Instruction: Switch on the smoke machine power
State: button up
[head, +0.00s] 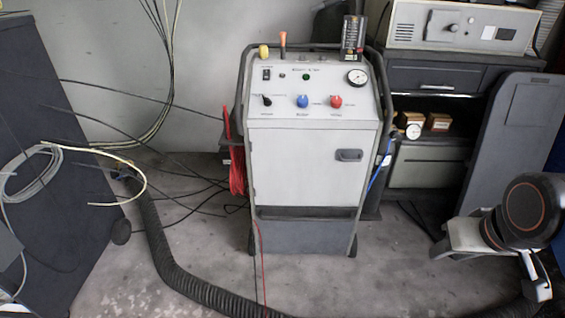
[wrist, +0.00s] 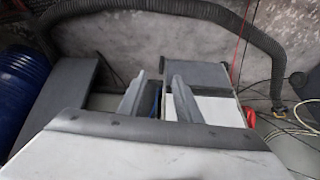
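The smoke machine (head: 315,165) is a pale grey wheeled cabinet that stands upright in the middle of the head view. Its sloping top panel has a small black rocker switch (head: 267,74) at the upper left; its on or off position is too small to tell. Below are a black knob (head: 267,100), a blue knob (head: 303,101) and a red knob (head: 335,102). A dark green lamp (head: 306,77) and a round gauge (head: 357,77) are above them. My gripper (wrist: 156,88) shows two grey fingers spread apart with nothing between them. My arm is at the lower right of the head view, away from the panel.
A black corrugated hose (head: 170,265) and thin cables lie on the floor at left and in front. A red cable coil (head: 237,165) hangs on the cabinet's left side. A dark cabinet (head: 45,150) stands left, drawers (head: 437,78) right. A blue barrel (wrist: 22,95) shows in the wrist view.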

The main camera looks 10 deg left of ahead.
aim_at(266, 76)
jog(key=k+j, duration=0.1)
jog(key=j, duration=0.35)
jog(key=k+j+z, duration=0.1)
jog(key=j, duration=0.35)
jog(key=k+j+z, duration=0.1)
jog(key=j, duration=0.35)
jog(key=k+j, duration=0.1)
jog(key=j, duration=0.3)
jog(key=k+j+z, duration=0.1)
jog(key=j, duration=0.35)
jog(key=j+z, duration=0.25)
jog(key=j, duration=0.7)
jog(key=k+j+z, duration=0.1)
jog(key=j+z, duration=0.2)
jog(key=j, duration=0.6)
